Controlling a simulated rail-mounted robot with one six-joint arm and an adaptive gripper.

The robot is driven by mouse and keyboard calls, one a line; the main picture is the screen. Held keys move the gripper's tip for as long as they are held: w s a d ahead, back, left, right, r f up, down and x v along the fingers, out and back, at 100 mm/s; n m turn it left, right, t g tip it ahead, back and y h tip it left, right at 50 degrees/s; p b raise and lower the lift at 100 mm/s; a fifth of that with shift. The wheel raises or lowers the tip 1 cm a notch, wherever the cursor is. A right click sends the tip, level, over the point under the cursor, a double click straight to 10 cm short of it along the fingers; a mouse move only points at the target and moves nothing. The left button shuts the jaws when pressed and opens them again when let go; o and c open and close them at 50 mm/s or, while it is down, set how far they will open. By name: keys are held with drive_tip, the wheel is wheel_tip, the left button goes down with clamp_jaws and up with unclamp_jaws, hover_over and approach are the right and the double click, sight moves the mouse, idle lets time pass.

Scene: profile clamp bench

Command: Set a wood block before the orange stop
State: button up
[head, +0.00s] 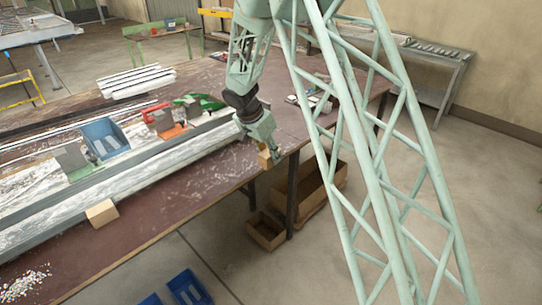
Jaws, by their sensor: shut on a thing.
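My gripper (268,148) hangs at the right part of the bench, close to its edge. It is shut on a small wood block (264,160), with the fingers partly hiding it. I cannot tell whether this block touches the bench top. A second wood block (101,213) lies on the bench's front strip at the left, apart from my gripper. The orange stop (172,131) appears as an orange piece on the clamp bed, left of my gripper, beside a red part (157,115).
The long grey clamp bed (150,160) crosses the brown bench (165,220). A blue bin (103,138) and a grey block (72,157) stand on it. White profiles (137,81) lie behind. White chips (24,283) lie front left. The front strip between the two blocks is clear.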

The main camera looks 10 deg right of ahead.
drive_tip(key=w+a+r+p, duration=0.1)
drive_tip(key=a+r+p, duration=0.2)
drive_tip(key=a, duration=0.6)
drive_tip(key=w+a+r+p, duration=0.2)
drive_tip(key=a+r+p, duration=0.1)
drive_tip(key=a+r, duration=0.4)
drive_tip(key=w+a+r+p, duration=0.1)
drive_tip(key=a+r+p, duration=0.2)
drive_tip(key=a, duration=1)
drive_tip(key=shift+w+a+r, duration=0.15)
drive_tip(key=shift+w+r, duration=0.1)
drive_tip(key=shift+r, duration=0.65)
drive_tip(key=shift+f, duration=0.25)
drive_tip(key=shift+f+b, duration=2.65)
drive_tip(key=shift+f, duration=6.7)
drive_tip(key=shift+f+b, duration=0.35)
drive_tip(key=shift+b, duration=0.15)
drive_tip(key=o, duration=1)
